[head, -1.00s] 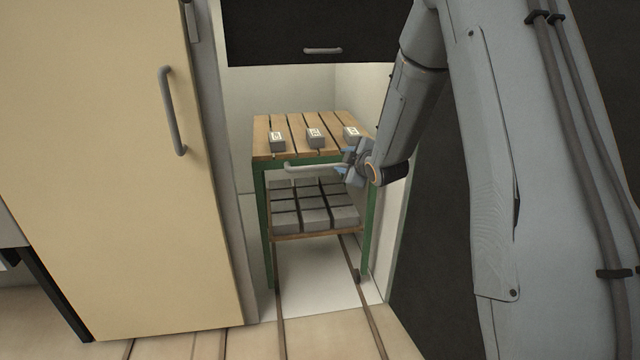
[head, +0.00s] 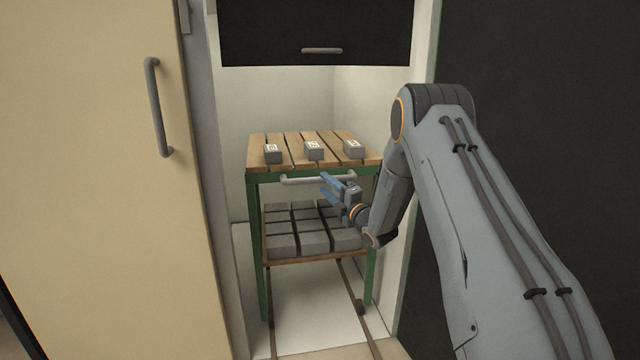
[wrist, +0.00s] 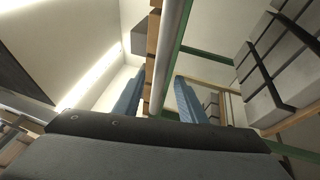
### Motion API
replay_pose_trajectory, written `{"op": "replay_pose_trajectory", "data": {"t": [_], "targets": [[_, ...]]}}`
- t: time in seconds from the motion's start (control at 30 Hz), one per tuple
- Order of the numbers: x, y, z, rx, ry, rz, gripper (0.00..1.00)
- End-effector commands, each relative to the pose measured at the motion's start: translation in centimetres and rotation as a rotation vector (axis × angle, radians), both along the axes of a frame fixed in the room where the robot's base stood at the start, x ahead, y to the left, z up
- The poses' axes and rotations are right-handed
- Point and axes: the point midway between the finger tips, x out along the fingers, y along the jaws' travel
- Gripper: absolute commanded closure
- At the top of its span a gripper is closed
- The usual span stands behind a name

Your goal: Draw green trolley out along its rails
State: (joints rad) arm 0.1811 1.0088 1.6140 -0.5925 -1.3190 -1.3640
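The green trolley (head: 254,230) stands on rails inside the niche, with a green frame and wooden slatted top. Its pale grey bar handle (head: 300,181) runs across the front just under the top. My gripper (head: 323,187) is at the right half of the handle, its blue fingers open, one above the other and pointing left. In the wrist view, the handle (wrist: 172,45) runs between the two spread fingers (wrist: 158,100); neither finger is clearly touching it. My gripper's fingers hide a little of the handle in the head view.
Rails (head: 358,305) run forward across the floor. A cream door (head: 90,150) stands left; a dark raised shutter (head: 320,30) hangs above.

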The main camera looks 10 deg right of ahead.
Motion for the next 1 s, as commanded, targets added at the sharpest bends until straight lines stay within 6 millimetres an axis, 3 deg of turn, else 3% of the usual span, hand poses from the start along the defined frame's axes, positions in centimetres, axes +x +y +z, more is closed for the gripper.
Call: {"op": "replay_pose_trajectory", "data": {"t": [0.3,0.63,0.87,1.0], "targets": [[3.5,1.5,0.6,0.001,0.001,0.000,0.63],[3.8,1.6,0.7,0.001,0.003,-0.001,0.63],[3.8,1.6,0.7,0.001,0.003,-0.001,1.00],[3.8,1.6,0.7,0.001,0.003,-0.001,1.00]]}}
